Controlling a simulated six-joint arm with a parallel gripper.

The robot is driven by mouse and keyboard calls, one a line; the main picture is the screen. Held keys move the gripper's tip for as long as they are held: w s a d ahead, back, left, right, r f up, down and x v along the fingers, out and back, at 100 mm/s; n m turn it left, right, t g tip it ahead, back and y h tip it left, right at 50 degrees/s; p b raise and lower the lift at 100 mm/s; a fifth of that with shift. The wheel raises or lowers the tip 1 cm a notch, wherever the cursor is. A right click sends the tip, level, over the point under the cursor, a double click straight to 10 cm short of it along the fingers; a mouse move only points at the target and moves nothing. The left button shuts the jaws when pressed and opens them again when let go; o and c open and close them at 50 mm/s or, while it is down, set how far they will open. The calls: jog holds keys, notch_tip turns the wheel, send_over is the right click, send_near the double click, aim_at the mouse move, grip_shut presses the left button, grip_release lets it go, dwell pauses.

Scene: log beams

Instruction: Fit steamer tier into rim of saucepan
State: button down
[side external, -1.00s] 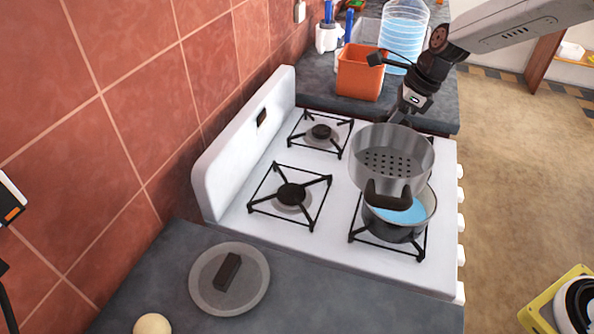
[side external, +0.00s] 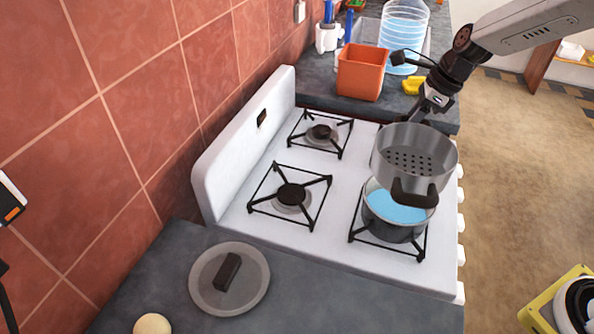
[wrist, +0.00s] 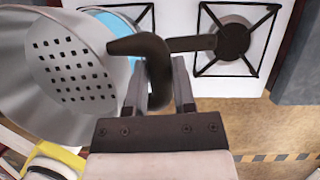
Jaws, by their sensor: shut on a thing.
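The steamer tier (side external: 413,152) is a grey metal pot with a perforated bottom and dark handles. My gripper (side external: 432,105) is shut on its far handle and holds it in the air. The wrist view shows the fingers (wrist: 166,90) around the dark handle, with the steamer tier (wrist: 70,75) at the left. The saucepan (side external: 395,225) holds blue water and stands on the front right burner. The tier is above the saucepan, shifted to the right and apart from its rim. It hides part of the saucepan's far rim. Blue water also shows in the wrist view (wrist: 118,35).
A lid (side external: 229,280) with a dark handle lies on the near counter. Two burners (side external: 291,194) at the left are empty. An orange container (side external: 361,72), a water jug (side external: 404,30) and a yellow sponge (side external: 414,86) stand on the far counter.

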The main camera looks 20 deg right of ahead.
aim_at(428, 118)
jog(key=shift+f, duration=3.35)
grip_release()
jog(key=shift+r, duration=0.1)
dwell(0.4)
jog(key=shift+v, duration=4.9)
jog(key=shift+s+r, duration=0.1)
jog(key=shift+r, duration=0.05)
jog(key=v, duration=0.9)
jog(key=shift+r, duration=0.3)
